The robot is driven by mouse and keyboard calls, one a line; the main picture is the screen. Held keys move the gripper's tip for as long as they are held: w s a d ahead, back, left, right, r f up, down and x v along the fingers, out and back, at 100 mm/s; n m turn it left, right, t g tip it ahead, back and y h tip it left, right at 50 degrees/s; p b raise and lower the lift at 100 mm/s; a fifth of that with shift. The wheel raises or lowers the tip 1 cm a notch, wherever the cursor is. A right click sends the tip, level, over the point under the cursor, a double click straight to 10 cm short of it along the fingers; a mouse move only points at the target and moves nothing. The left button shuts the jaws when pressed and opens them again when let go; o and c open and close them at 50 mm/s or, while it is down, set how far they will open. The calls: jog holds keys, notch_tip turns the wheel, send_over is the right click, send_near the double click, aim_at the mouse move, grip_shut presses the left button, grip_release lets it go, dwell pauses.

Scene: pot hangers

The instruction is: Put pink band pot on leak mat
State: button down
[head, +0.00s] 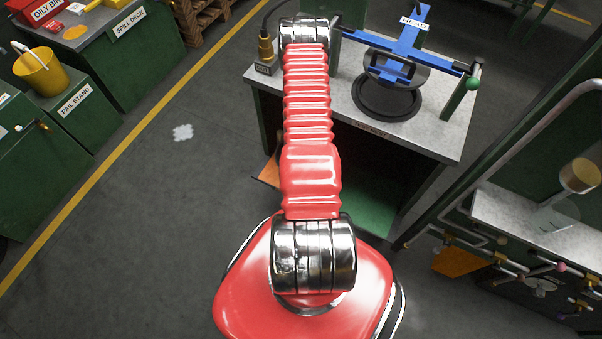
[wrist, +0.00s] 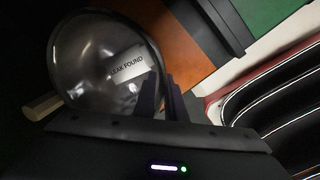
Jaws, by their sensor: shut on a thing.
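A rounded, dark, glassy pot (wrist: 85,60) fills the left of the wrist view, against the fingers of my gripper (wrist: 163,90). The gripper is shut on it. A white label reading "LEAK FOUND" (wrist: 128,66) shows on or through the pot; I cannot tell which. No pink band shows on this pot, so I cannot tell whether it is the pink band one. An orange-brown surface (wrist: 175,38) lies beside the pot, possibly a mat. In the head view my red arm reaches to the grey bench and hides the gripper and pot.
A blue frame (head: 405,45) and dark round base (head: 387,98) stand on the grey bench (head: 455,120). Orange and green (head: 372,205) surfaces show low at the bench. A glass vessel (head: 556,212) and a rack with coloured knobs are at right.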

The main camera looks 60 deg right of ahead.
jog(key=c, duration=1.8)
grip_release()
jog(key=shift+f, duration=0.1)
jog(key=shift+s+a+r, duration=0.2)
jog(key=shift+r, duration=1.8)
jog(key=shift+s+a+r, duration=0.2)
jog(key=shift+a+r, duration=0.05)
jog(key=shift+r, duration=1.75)
jog(key=shift+s+a+r, duration=0.2)
jog(key=shift+r, duration=1.8)
